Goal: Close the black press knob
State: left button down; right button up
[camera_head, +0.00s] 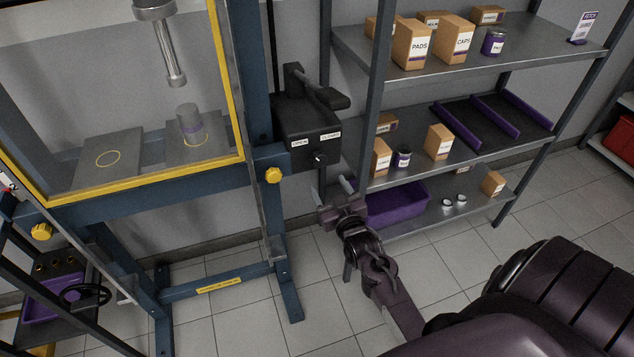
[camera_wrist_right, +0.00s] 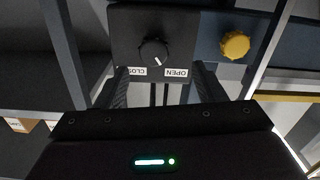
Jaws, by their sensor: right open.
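The black press knob (camera_head: 319,158) sits on the front of a black control box (camera_head: 293,126), below the OPEN and CLOSED labels. In the right wrist view the knob (camera_wrist_right: 153,52) is round, and its white mark points towards the OPEN label (camera_wrist_right: 176,72); the labels appear upside down there. My right gripper (camera_head: 332,189) is open and empty, just below and in front of the knob. In the right wrist view its fingers (camera_wrist_right: 162,82) stand apart on either side of the knob's line, short of it. My left gripper is not in view.
The blue press frame (camera_head: 262,100) with a yellow-edged guard stands left of the box. A yellow knob (camera_head: 273,175) juts out near it. A metal shelf (camera_head: 480,65) with boxes and a purple bin (camera_head: 398,205) stands close on the right. Open floor lies in front.

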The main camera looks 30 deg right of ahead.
aim_at(320, 162)
jog(key=w, duration=0.1)
jog(key=w+d, duration=0.1)
jog(key=w+d+r, duration=0.1)
jog(key=w, duration=0.1)
jog(key=shift+p, duration=0.35)
jog(key=shift+x, duration=1.25)
jog(key=shift+w, duration=0.4)
jog(key=shift+w+d+f+p, duration=0.15)
jog(key=shift+w+p, duration=0.15)
jog(key=shift+w, duration=0.15)
jog(key=c, duration=0.7)
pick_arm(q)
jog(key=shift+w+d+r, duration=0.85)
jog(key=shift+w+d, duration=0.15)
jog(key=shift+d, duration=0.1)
pick_arm(e)
jog(key=shift+c, duration=1.4)
